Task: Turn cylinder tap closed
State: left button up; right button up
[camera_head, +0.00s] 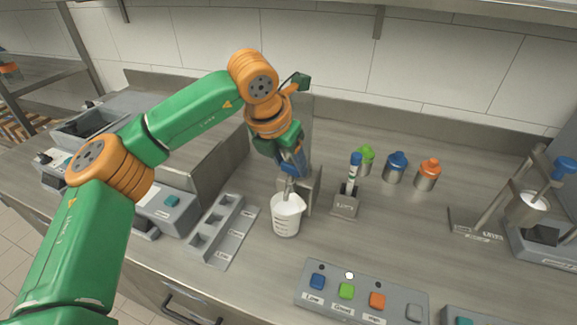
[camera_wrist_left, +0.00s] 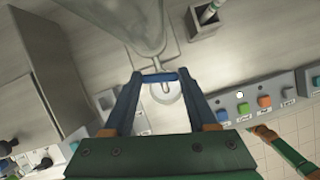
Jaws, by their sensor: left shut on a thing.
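My left gripper (camera_head: 290,168) is lowered at the cylinder stand, above the white beaker. In the left wrist view its fingers (camera_wrist_left: 160,78) are shut on the blue tap handle (camera_wrist_left: 160,77), which lies crosswise between the tips. The grey translucent cylinder (camera_wrist_left: 130,22) rises just beyond the handle. In the head view my arm and gripper hide most of the cylinder and tap. The white beaker (camera_head: 286,217) stands upright under the spout, and part of it shows below the handle in the left wrist view (camera_wrist_left: 162,94). My right gripper is not clearly visible.
A holder with a marker (camera_head: 345,203) stands right of the beaker. Green, blue and orange-topped canisters (camera_head: 397,168) stand behind it. A button panel (camera_head: 360,296) is in front. A slotted grey rack (camera_head: 222,230) is to the left. Bare counter lies at right centre.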

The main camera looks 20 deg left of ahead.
pick_arm(q)
jog(key=shift+n+y+b, duration=0.5)
jog(key=shift+n+b, duration=0.15)
jog(key=shift+n, duration=0.75)
jog(key=o, duration=1.4)
jog(key=shift+c, duration=0.2)
jog(key=v, duration=0.7)
jog(key=shift+b, duration=0.45)
jog(key=shift+s+d, duration=0.1)
jog(key=shift+r, duration=0.1)
